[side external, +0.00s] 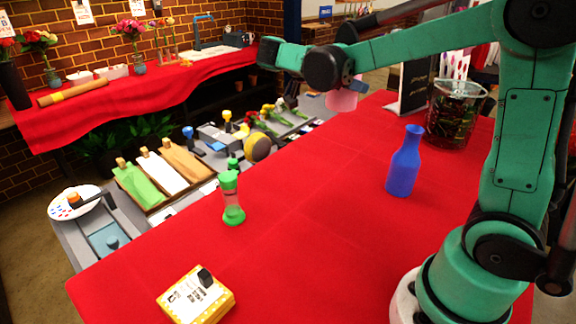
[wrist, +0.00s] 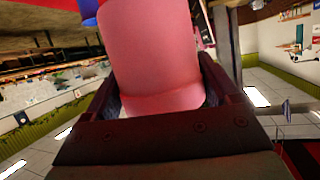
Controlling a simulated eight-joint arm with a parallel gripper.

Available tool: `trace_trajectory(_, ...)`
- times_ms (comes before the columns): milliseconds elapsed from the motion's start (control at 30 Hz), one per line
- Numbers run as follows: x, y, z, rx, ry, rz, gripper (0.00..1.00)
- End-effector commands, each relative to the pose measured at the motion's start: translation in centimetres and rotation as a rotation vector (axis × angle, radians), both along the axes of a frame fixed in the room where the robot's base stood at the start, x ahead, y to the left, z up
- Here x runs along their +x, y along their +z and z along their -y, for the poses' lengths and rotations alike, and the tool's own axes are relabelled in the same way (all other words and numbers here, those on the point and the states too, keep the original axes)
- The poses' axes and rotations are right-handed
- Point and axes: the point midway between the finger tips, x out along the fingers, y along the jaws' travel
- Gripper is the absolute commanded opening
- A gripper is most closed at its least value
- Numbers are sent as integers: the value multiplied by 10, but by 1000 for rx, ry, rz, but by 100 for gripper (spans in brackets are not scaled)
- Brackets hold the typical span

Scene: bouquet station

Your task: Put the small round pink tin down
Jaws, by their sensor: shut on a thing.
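The small round pink tin (side external: 343,98) is held above the red-covered table (side external: 300,210), near its far edge in the side view. My gripper (side external: 350,86) is shut on it. In the wrist view the pink tin (wrist: 155,55) fills the middle, between the two dark fingers of my gripper (wrist: 165,100). The tin appears clear of the cloth in the side view. Its upper part is hidden behind my gripper there.
A blue bottle (side external: 404,165) stands right of centre. A glass vase (side external: 455,115) and a dark sign (side external: 414,85) stand at the back right. The red cloth's middle is clear.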

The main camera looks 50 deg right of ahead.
Motion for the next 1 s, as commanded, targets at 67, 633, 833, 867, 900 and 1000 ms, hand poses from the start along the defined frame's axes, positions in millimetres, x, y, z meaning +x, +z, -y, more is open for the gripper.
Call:
trace_trajectory(67,5,3,22,3,-26,1,24)
trace_trajectory(633,-37,4,258,0,-194,-1,24)
trace_trajectory(833,-45,-15,271,-2,-201,-1,24)
trace_trajectory(867,-45,-21,271,-2,-201,-2,24)
trace_trajectory(900,-45,-32,271,-2,-201,-2,24)
trace_trajectory(1000,-45,-63,270,-2,-200,-1,24)
